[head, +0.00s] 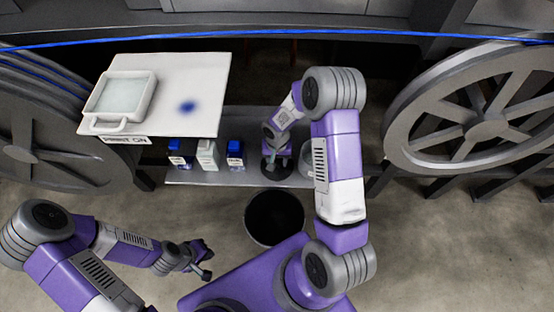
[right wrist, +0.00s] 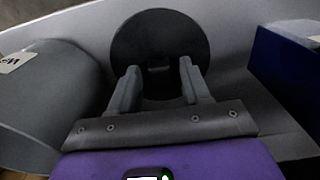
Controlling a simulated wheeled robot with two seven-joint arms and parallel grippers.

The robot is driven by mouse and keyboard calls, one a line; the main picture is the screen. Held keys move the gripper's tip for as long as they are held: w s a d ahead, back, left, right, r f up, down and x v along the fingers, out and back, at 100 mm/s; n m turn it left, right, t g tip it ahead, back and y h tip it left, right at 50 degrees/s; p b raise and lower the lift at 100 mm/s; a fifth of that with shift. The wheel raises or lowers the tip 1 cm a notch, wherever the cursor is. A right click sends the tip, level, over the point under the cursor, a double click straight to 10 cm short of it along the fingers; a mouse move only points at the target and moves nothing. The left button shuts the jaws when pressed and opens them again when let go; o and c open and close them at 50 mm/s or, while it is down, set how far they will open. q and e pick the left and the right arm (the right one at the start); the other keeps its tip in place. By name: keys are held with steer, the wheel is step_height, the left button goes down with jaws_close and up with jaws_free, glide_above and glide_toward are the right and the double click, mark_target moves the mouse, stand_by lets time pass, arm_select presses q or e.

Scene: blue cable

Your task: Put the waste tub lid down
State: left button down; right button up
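The waste tub lid (right wrist: 160,35) is a dark round disc with a small handle bar. It appears to lie flat on the low shelf, and in the head view its dark rim (head: 268,172) shows under my right gripper (head: 277,152). In the right wrist view my right gripper (right wrist: 160,88) has its fingers well apart, one on each side of the handle, with a gap to it. The black waste tub (head: 274,218) stands uncovered on the floor in front of the shelf. My left gripper (head: 207,264) is off to the tub's left, empty, its fingertips apart.
Blue and white bottles (head: 206,154) stand on the shelf (head: 210,182) left of the lid. A grey container (head: 306,158) stands right of it. A white table (head: 205,90) holds a square tray (head: 122,96). Large reels (head: 478,120) flank the shelf; a blue cable (head: 270,32) crosses behind.

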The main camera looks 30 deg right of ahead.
mark_target(277, 162)
steer(key=shift+r, duration=0.1)
steer(key=shift+r+p, duration=0.25)
steer(key=shift+p, duration=0.05)
step_height(277, 162, up, 11)
steer(key=p, duration=0.4)
steer(key=s+a+f+n+y, duration=0.1)
steer(key=s+a+f, duration=0.3)
steer(key=s+a, duration=0.1)
steer(key=s+a+f+n+y, duration=0.1)
steer(key=s+a+f, duration=0.4)
steer(key=s+a+f+n+y, duration=0.1)
steer(key=s+a+f+y, duration=0.1)
steer(key=s+a+f, duration=0.3)
steer(key=shift+s+a+n+t, duration=0.3)
steer(key=shift+s+a, duration=0.15)
steer(key=shift+a, duration=0.05)
steer(key=shift+r+p, duration=0.6)
steer(key=shift+r, duration=0.2)
